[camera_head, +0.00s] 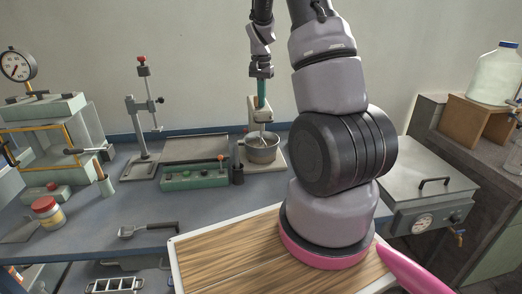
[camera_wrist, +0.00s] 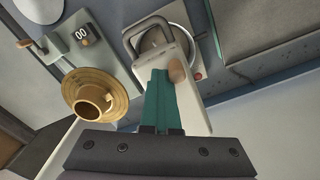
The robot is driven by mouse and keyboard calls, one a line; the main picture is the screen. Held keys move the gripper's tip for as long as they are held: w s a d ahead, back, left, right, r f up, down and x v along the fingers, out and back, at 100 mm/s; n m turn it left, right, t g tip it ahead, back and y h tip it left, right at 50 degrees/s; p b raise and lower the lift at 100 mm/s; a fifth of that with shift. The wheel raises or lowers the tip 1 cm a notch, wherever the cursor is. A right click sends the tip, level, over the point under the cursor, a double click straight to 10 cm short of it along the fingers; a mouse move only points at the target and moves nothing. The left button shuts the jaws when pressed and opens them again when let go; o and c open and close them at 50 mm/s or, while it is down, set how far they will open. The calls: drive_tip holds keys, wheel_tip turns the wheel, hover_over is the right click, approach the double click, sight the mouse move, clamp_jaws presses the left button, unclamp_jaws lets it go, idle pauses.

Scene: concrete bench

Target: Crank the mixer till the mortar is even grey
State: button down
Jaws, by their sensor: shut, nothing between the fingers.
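The mixer stands at the back of the bench, with a metal bowl (camera_head: 262,152) under a pale head (camera_head: 259,116). In the wrist view its pale body (camera_wrist: 192,108) lies below my gripper, and the bowl (camera_wrist: 172,20) shows partly. A brown wooden knob (camera_wrist: 177,71), seemingly the crank's, sits just right of my fingertips. My gripper (camera_head: 262,103) is shut and empty over the mixer head. Its teal fingers (camera_wrist: 160,72) lie together in the wrist view. I cannot tell whether they touch the knob. The mortar's colour is not clear.
A green box (camera_head: 195,178) stands left of the mixer, and a stand (camera_head: 145,125) farther left. A lidded metal box (camera_head: 425,185) is at right. The wrist view shows a brown cup (camera_wrist: 92,100) on a round disc beside a counter (camera_wrist: 82,33). A scoop (camera_head: 150,229) lies in front.

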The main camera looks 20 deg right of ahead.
drive_tip(key=w, duration=0.2)
drive_tip(key=w+a, duration=0.1)
drive_tip(key=w, duration=0.3)
drive_tip(key=shift+a, duration=0.35)
drive_tip(key=shift+w+d, duration=0.25)
drive_tip(key=shift+d, duration=0.3)
drive_tip(key=shift+w+d, duration=0.25)
drive_tip(key=shift+d, duration=0.25)
drive_tip(key=c, duration=1)
unclamp_jaws()
drive_tip(key=shift+c, duration=0.2)
wheel_tip(320, 180, up, 18)
